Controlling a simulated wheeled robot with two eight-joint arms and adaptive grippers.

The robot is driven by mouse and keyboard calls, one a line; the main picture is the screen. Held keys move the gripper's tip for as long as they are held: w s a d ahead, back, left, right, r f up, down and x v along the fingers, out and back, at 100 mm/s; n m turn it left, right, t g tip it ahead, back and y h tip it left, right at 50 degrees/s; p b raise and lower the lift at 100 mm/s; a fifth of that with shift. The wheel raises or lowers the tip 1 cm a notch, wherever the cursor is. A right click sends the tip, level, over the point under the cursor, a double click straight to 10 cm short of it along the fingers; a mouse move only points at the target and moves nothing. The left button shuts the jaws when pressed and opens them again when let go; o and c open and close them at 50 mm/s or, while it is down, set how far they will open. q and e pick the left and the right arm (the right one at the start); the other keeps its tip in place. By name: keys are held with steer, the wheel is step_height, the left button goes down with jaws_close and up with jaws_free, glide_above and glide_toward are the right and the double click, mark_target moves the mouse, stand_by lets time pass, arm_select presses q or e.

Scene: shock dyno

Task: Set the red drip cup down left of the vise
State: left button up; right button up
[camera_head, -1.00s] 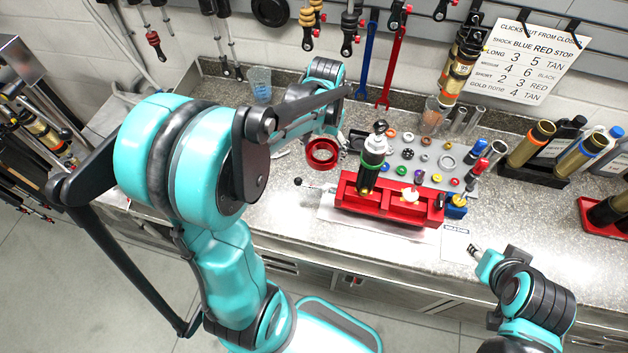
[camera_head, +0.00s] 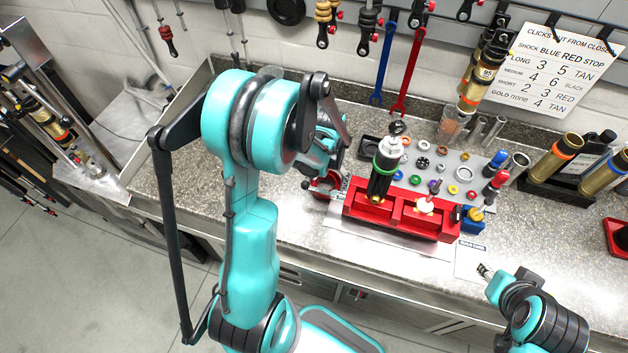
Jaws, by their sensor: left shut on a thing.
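The red drip cup (camera_head: 325,184) is just left of the red vise (camera_head: 408,214), close to its left end and partly hidden by my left arm. My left gripper (camera_head: 326,174) is shut on the cup; its fingers are mostly hidden. I cannot tell whether the cup touches the counter. The vise holds a dark upright shock body (camera_head: 380,180) with a green ring. My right gripper (camera_head: 485,270) is empty by the counter's front edge, right of the vise; its finger gap is too small to read.
A grey parts mat (camera_head: 455,165) with several coloured rings and caps lies behind the vise. Gold shocks (camera_head: 555,160) stand in a black rack at right. The grey counter (camera_head: 165,185) is clear to the left of my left arm.

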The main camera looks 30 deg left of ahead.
arm_select(q)
steer(key=a, duration=0.2)
steer(key=s+a, duration=0.1)
steer(key=a, duration=0.1)
steer(key=shift+s, duration=0.1)
steer(key=shift+d+f, duration=0.1)
steer(key=shift+f, duration=0.45)
steer(key=shift+d, duration=0.1)
steer(key=shift+f+b, duration=0.15)
steer(key=shift+b, duration=0.15)
steer(key=o, duration=1.2)
